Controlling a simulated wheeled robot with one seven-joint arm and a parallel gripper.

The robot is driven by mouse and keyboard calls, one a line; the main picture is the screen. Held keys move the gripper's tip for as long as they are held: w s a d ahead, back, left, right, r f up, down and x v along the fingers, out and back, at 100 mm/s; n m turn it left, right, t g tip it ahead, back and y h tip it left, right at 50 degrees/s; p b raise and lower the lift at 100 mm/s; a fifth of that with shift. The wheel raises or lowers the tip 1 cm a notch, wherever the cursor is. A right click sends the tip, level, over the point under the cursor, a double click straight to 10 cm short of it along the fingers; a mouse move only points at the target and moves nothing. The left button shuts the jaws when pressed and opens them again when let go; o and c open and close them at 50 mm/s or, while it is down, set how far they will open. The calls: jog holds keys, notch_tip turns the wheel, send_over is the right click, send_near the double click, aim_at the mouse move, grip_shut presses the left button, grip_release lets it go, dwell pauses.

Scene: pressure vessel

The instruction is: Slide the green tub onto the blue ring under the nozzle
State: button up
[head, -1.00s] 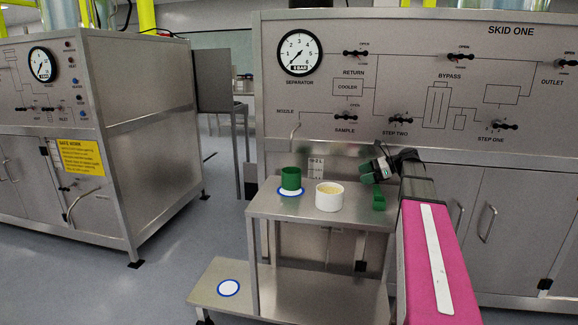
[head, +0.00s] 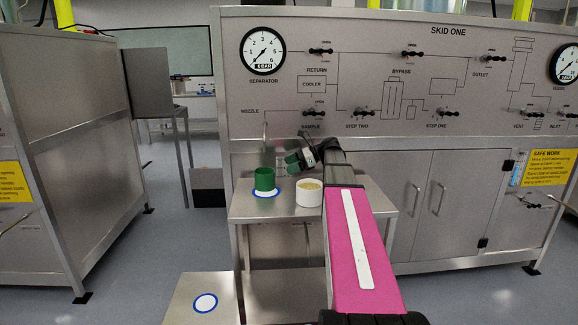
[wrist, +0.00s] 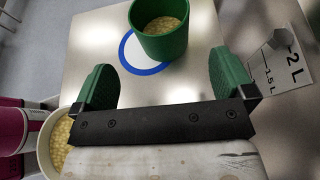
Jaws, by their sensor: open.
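The green tub (head: 264,181) stands upright on the upper steel shelf and holds yellowish grains, seen in the wrist view (wrist: 160,32). It overlaps one side of the white disc with the blue ring (head: 276,197), off its middle; the ring shows beside it in the wrist view (wrist: 133,66). The nozzle (head: 266,132) is a thin bent pipe on the panel behind and above the tub. My gripper (wrist: 163,80) is open and empty, its green fingers apart. The tub is beyond the fingertips, not between them. In the head view my gripper (head: 301,161) is right of the tub.
A white tub of yellowish grains (head: 309,194) stands close by on the right, next to my gripper in the wrist view (wrist: 50,150). A white volume card (wrist: 285,62) is at the right. Another blue-ringed disc (head: 205,303) lies on the lower step.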

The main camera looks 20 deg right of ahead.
aim_at(270, 177)
jog(key=shift+a, duration=0.15)
jog(key=x, duration=1)
jog(key=shift+a+f, duration=0.25)
jog(key=c, duration=1.2)
jog(key=shift+s+a, duration=0.1)
jog(key=shift+s, duration=1.65)
jog(key=o, duration=1.2)
